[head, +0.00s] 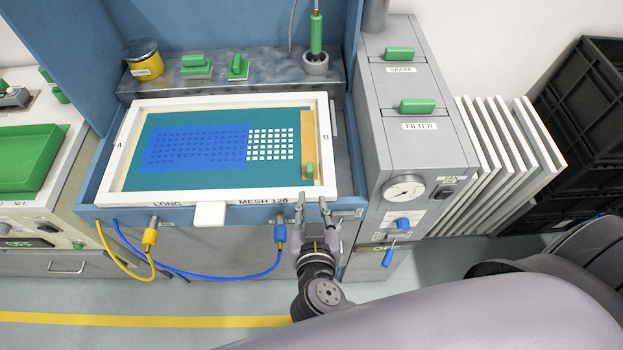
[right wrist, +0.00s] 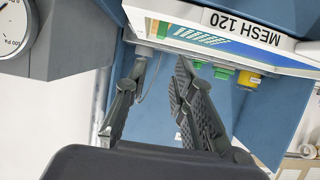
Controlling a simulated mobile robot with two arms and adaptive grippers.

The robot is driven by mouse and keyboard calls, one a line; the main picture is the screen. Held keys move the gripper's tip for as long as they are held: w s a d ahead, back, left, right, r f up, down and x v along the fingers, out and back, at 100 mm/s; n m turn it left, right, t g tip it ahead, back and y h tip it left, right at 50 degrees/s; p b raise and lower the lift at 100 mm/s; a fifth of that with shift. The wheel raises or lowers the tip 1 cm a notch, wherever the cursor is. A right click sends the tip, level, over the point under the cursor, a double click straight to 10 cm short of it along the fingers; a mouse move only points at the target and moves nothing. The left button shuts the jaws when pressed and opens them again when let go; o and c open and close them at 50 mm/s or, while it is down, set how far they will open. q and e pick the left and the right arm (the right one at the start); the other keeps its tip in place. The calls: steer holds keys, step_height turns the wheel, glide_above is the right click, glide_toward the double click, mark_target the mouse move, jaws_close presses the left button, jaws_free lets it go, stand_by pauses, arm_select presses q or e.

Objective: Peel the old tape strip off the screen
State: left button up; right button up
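The old tape strip (head: 308,130) is a tan band on the right side of the teal screen mesh (head: 200,180), near the letter B. A small green tab (head: 310,169) sits at its near end. The screen's white frame (head: 140,200) lies flat in the blue booth, marked LONG and MESH 120. My right gripper (head: 312,201) is open and empty at the frame's front right edge, a short way in front of the green tab. In the right wrist view its fingers (right wrist: 161,62) stand apart with nothing between them. My left gripper is not in view.
A grey cabinet with a gauge (head: 404,189) and green handles stands right of the booth. White panels (head: 500,150) and black crates (head: 590,110) are farther right. Blue and yellow hoses (head: 215,277) hang in front.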

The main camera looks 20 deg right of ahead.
mark_target(310, 164)
steer(key=p+x, duration=0.2)
steer(key=x, duration=0.5)
steer(key=p+x, duration=0.1)
steer(key=x, duration=0.6)
steer(key=shift+w+r+p, duration=0.15)
steer(key=shift+r+p, duration=0.05)
steer(key=shift+p, duration=0.15)
steer(key=shift+x, duration=0.8)
steer(key=shift+f, duration=0.1)
steer(key=shift+c, duration=0.5)
jaws_close()
